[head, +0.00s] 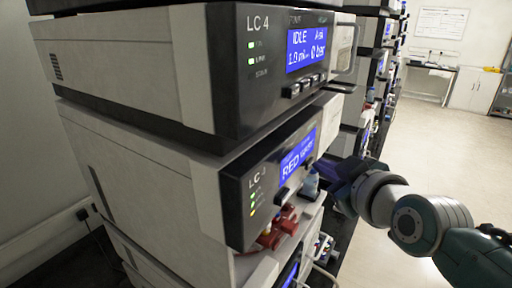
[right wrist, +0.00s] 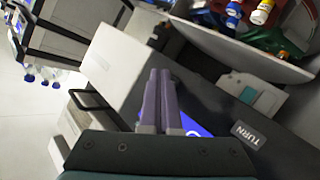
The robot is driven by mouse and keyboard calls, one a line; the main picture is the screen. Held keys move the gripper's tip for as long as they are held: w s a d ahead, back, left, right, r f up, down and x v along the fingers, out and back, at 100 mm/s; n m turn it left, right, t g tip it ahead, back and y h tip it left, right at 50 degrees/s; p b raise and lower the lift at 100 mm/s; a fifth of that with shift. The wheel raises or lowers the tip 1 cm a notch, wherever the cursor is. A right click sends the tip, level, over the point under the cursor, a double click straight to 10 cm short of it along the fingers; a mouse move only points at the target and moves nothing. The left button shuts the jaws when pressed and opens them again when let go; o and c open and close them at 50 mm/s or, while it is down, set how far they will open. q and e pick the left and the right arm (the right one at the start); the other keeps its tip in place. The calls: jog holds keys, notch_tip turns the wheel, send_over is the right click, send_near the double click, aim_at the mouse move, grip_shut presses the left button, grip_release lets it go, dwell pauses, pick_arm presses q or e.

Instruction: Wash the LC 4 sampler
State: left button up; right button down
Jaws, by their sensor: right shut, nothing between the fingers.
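The upper LC 4 module (head: 270,70) has a dark front with a blue display reading IDLE and 0 bar, and a row of small buttons below it. Under it is a second module (head: 240,185) with a blue display and lit lamps; its label is only partly legible, so I cannot tell if it is the sampler. My right gripper (head: 338,172) is at the right of this lower module. In the right wrist view its purple fingers (right wrist: 158,98) are together and empty, in front of a dark panel (right wrist: 245,120) marked TURN; a lit blue display is partly hidden behind them. My left gripper is not in view.
A tray (right wrist: 235,48) of capped bottles shows in the right wrist view. More stacks stand farther along the row. The floor (head: 440,150) to the right is clear.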

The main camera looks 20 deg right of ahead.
jog(key=shift+s+d, duration=0.1)
jog(key=shift+s+d+p, duration=0.3)
jog(key=shift+s+d, duration=0.15)
jog(key=shift+s, duration=0.1)
jog(key=s+d+p, duration=0.1)
jog(key=s+d, duration=0.2)
jog(key=shift+s+d, duration=0.15)
jog(key=shift+s, duration=0.25)
dwell(0.7)
